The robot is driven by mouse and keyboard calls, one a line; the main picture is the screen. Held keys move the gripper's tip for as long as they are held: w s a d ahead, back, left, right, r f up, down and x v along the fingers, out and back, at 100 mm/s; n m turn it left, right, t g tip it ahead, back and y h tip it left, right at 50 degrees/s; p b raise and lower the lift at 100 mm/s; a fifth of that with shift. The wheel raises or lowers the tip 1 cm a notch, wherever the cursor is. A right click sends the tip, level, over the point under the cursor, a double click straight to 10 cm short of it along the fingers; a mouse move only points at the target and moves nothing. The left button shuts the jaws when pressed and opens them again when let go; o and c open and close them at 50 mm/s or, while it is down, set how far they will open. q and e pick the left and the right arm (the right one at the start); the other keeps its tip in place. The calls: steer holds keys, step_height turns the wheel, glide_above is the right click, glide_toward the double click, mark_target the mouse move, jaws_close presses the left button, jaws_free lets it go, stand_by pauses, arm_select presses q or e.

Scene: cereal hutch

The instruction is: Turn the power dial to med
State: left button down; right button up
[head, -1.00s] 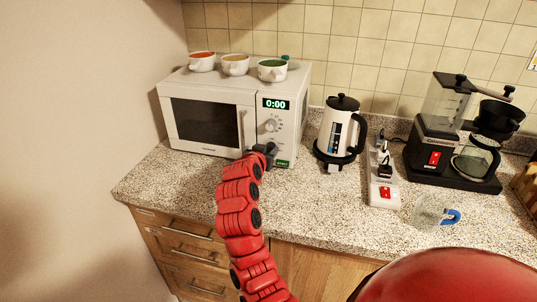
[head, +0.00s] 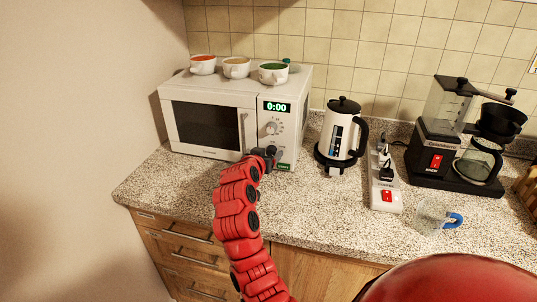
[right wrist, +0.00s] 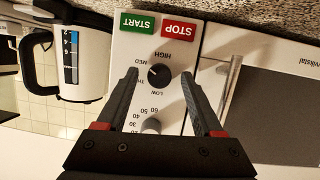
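The white microwave (head: 203,88) stands at the left of the counter, its display (head: 276,106) reading 0:00. In the right wrist view, which shows it upside down, the black power dial (right wrist: 159,75) sits among the labels HIGH, MED and LOW. A small light mark shows on the dial, but I cannot tell which setting it points to. My right gripper (right wrist: 160,78) is open, its fingers on either side of the dial with gaps. In the head view the right gripper (head: 269,154) is at the lower control panel and hides the dial. My left gripper is not in view.
The timer dial (right wrist: 151,125) is beside the power dial, with START (right wrist: 137,23) and STOP (right wrist: 180,31) buttons on its other side. Cups (head: 236,67) stand on the microwave. A kettle (head: 338,130) stands close right of it, then a power strip (head: 386,180) and coffee maker (head: 436,150).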

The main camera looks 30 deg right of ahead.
steer(key=shift+a+r, duration=0.1)
steer(key=b+v, duration=0.2)
steer(key=v, duration=1.5)
